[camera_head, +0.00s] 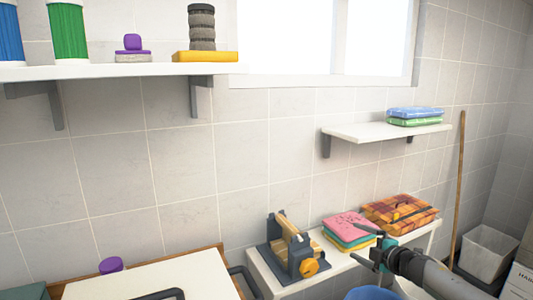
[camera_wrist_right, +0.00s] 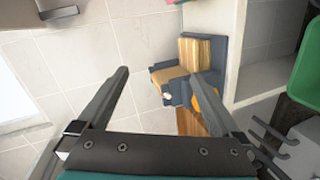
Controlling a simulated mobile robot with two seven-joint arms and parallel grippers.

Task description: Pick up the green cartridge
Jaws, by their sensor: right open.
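A green cylinder with a white base, which looks like the green cartridge (camera_head: 68,30), stands upright on the white wall shelf (camera_head: 120,70) at the upper left of the head view. A similar blue cylinder (camera_head: 9,35) stands to its left. My right gripper (camera_head: 364,246) is at the lower right of the head view, far from the green cylinder, near the low bench. In the right wrist view its two fingers (camera_wrist_right: 163,75) are spread apart with nothing between them. My left gripper is not in view.
The upper shelf also holds a purple item (camera_head: 132,43) and a dark stacked roll (camera_head: 201,28) on a yellow block. A smaller shelf (camera_head: 360,131) holds towels.

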